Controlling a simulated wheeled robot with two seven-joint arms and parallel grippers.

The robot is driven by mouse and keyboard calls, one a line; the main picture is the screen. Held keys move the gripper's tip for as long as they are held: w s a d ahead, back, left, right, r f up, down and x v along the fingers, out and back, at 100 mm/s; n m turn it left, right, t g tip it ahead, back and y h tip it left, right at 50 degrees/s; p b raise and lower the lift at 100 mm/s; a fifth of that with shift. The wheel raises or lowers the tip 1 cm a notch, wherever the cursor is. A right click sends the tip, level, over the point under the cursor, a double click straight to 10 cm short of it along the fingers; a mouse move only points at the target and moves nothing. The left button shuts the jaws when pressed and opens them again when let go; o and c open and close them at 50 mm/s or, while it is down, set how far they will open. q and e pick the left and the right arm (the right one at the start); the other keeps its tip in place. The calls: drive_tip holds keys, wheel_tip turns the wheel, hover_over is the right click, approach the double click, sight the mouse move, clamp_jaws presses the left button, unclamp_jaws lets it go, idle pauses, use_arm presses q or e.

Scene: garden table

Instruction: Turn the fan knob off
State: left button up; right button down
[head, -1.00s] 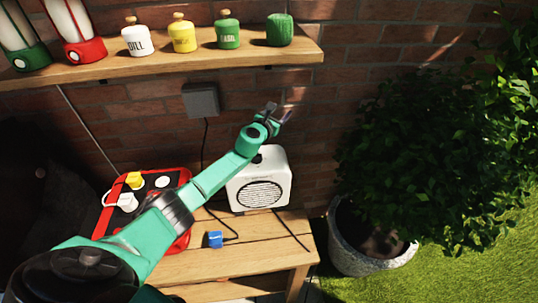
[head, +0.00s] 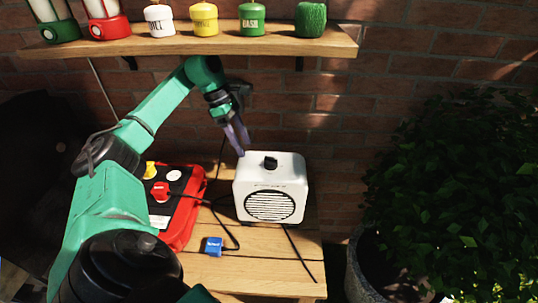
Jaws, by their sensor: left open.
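The white fan (head: 271,188) stands on the wooden table, its round slatted grille facing front. Its black knob (head: 270,163) sits on the top face; its exact setting is too small to read. My left gripper (head: 240,142) is open and empty, pointing down just above and left of the fan's top, apart from the knob. My right gripper is not in view.
A red case (head: 188,222) with plugs lies left of the fan. A blue plug (head: 214,246) and cables lie on the table (head: 262,270) in front. A shelf (head: 230,45) with jars and lanterns hangs above my left arm. A leafy potted plant (head: 440,190) stands right.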

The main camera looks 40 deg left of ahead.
sight(268, 157)
use_arm(q)
drive_tip(key=d, duration=0.2)
drive_tip(key=w+d+p, duration=0.1)
drive_tip(key=d, duration=0.1)
drive_tip(key=w+d+p, duration=0.1)
drive_tip(key=d, duration=0.1)
drive_tip(key=shift+w+d, duration=0.15)
drive_tip(key=shift+d, duration=0.2)
drive_tip(key=x, duration=0.2)
drive_tip(key=shift+f, duration=0.45)
clamp_jaws()
drive_tip(key=shift+b, duration=0.3)
